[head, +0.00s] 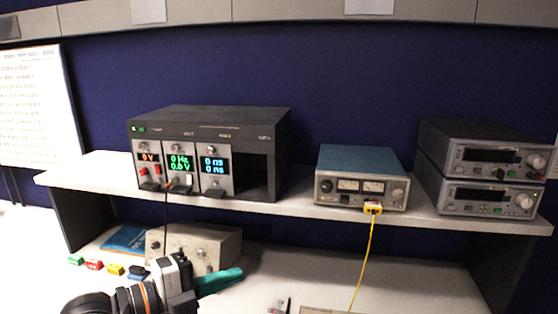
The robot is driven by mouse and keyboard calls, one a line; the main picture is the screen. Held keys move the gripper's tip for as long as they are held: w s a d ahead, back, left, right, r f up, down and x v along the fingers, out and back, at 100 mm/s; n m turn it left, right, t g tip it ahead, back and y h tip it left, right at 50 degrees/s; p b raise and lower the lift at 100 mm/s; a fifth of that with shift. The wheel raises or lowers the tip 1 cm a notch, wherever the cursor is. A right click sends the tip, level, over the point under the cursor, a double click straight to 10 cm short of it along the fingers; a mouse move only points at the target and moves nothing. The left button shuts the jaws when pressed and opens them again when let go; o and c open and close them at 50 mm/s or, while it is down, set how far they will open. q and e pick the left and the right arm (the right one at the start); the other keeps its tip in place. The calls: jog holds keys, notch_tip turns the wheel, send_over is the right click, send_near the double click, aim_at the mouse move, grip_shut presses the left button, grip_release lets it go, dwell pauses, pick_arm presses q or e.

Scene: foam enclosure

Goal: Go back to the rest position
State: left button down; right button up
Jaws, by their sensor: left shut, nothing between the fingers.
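My left gripper (222,281) is low in the head view, left of the middle, above the lower bench. Its teal fingers point to the right and look closed together, with nothing seen between them. My left arm's black and white wrist comes in from the bottom left edge. My right gripper is not in view.
A beige box (224,246) stands on the bench behind my left gripper, beside a blue booklet (124,239) and small coloured blocks (94,265). Above, a shelf (285,207) carries a black module rack (215,118), a blue-topped meter (360,160) and two stacked instruments (487,195). A yellow cable (370,250) hangs down.

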pick_arm(q)
jog(key=s+a+f+n+g+y, duration=0.1)
jog(key=s+a+f+n+y, duration=0.2)
jog(key=f+n, duration=0.55)
jog(key=s+a+f+n+y, duration=0.1)
jog(key=s+f+n+y, duration=0.35)
jog(key=f, duration=0.75)
jog(key=s+a+f+n+g+y, duration=0.55)
jog(key=s+a+f+n, duration=0.25)
jog(key=s+f+n, duration=0.5)
notch_tip(320, 180, down, 25)
jog(key=s+m+g, duration=0.1)
jog(key=s+m, duration=0.1)
jog(key=s, duration=0.1)
jog(key=s+a+f+g, duration=0.1)
jog(key=s+a+f, duration=0.2)
jog(key=s+f, duration=1.2)
jog(key=shift+s, duration=0.3)
